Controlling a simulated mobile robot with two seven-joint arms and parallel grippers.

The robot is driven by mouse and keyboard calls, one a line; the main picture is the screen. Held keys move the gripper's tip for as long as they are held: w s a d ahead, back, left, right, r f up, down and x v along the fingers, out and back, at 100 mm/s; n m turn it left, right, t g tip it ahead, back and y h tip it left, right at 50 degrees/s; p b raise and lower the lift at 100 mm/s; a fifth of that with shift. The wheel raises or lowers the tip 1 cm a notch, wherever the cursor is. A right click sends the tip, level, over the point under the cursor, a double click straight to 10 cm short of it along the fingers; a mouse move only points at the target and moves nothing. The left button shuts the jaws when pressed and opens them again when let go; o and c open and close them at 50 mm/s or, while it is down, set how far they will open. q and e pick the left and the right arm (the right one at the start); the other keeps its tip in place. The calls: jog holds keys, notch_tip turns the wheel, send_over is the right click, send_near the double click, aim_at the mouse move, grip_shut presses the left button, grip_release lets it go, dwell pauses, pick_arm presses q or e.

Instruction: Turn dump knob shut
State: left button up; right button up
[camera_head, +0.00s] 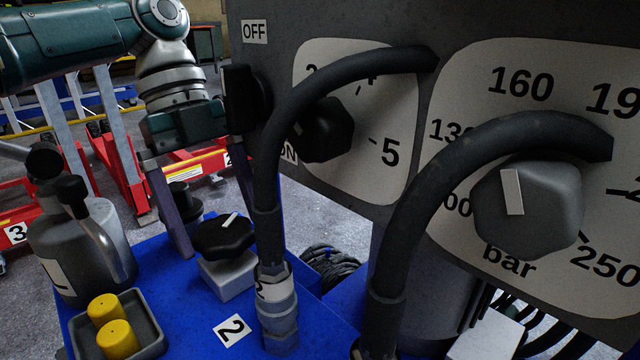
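A black lobed knob (224,236) with a white pointer line sits on a white block on the blue deck, probably the dump knob. The pointer aims up and to the right. My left gripper (216,218) comes down from above with its two fingers apart. One finger stands to the left of the knob and the other to its upper right, partly behind the black hose. I cannot tell whether either finger touches the knob. My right gripper is not in view.
A grey panel (352,188) with a black dial knob (324,130) and a grey pressure knob (528,208) fills the right. Black hoses (268,170) arch close by the gripper. A grey bottle (82,245) and a tray with yellow caps (118,338) stand left.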

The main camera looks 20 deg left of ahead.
pick_arm(q)
jog(key=p+v, duration=0.2)
jog(key=v, duration=0.8)
jog(key=shift+p, duration=0.3)
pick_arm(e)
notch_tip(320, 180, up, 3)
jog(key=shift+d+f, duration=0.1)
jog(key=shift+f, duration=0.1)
pick_arm(q)
jog(key=d+f+n, duration=0.1)
jog(key=f+n, duration=0.1)
jog(key=f, duration=0.1)
jog(key=s+d+f+n+t+b, duration=0.1)
jog(key=f+n, duration=0.1)
jog(key=f, duration=0.1)
jog(key=s+d+f+n+t+b, duration=0.1)
jog(key=f+n, duration=0.1)
jog(key=f, duration=0.1)
jog(key=shift+d+f, duration=0.15)
jog(key=shift+d, duration=0.15)
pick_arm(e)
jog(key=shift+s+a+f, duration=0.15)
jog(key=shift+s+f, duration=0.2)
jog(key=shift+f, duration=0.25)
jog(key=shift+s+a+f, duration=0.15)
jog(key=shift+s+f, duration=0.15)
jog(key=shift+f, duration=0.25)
pick_arm(q)
jog(key=shift+c, duration=0.2)
